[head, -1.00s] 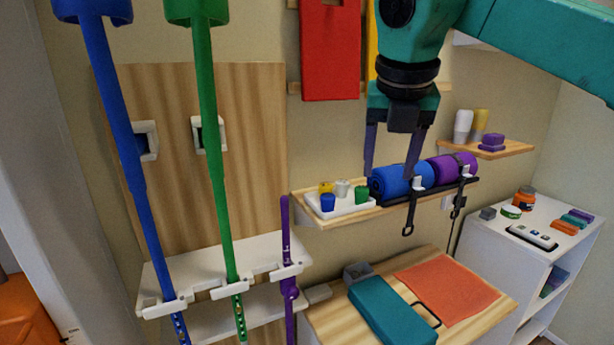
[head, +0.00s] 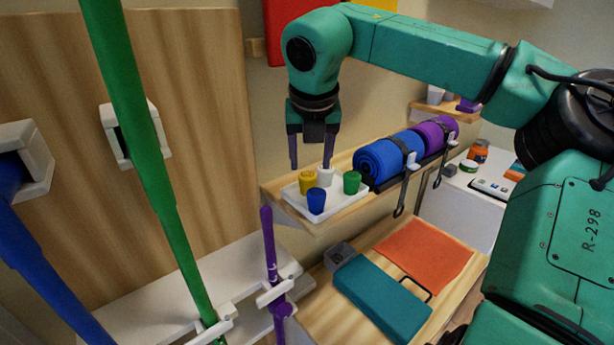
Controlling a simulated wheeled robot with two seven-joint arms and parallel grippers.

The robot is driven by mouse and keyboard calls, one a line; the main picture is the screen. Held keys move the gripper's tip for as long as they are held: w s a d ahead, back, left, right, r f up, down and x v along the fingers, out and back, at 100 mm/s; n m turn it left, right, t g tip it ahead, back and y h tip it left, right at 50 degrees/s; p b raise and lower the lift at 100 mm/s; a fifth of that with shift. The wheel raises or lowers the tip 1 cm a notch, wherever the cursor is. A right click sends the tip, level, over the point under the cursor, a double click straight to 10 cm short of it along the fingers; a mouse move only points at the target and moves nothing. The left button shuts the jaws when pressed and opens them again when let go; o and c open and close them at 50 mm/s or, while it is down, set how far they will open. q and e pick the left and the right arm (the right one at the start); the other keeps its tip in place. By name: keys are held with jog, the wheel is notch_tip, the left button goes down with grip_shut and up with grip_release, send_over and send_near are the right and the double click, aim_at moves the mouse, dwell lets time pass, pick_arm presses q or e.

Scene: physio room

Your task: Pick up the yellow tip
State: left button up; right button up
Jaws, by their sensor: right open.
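The yellow tip (head: 307,182) is a small cup-like piece at the back left of a white tray (head: 344,202) on a wooden wall shelf. A white tip (head: 325,174), a blue tip (head: 316,201) and a green tip (head: 351,182) stand in the same tray. My right gripper (head: 310,166) points down with its two dark fingers apart and nothing between them. Its fingertips appear just above and behind the yellow and white tips. I cannot tell the exact depth gap. My left gripper is not in view.
Blue (head: 380,162) and purple (head: 433,136) rolls lie strapped beside the tray on the right. A green crutch (head: 150,150) and a purple stick (head: 269,245) stand to the left. Below are a teal case (head: 380,302) and an orange cloth (head: 425,255).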

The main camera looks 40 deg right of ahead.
aim_at(308, 176)
jog(key=x, duration=0.1)
jog(key=p+x, duration=0.1)
jog(key=x, duration=0.1)
jog(key=p+x, duration=0.1)
jog(key=shift+w+a+f, duration=0.15)
jog(key=shift+w+a, duration=0.05)
jog(key=shift+a, duration=0.05)
jog(key=shift+d+f, duration=0.15)
jog(key=shift+f, duration=0.1)
jog(key=shift+c, duration=0.3)
grip_shut()
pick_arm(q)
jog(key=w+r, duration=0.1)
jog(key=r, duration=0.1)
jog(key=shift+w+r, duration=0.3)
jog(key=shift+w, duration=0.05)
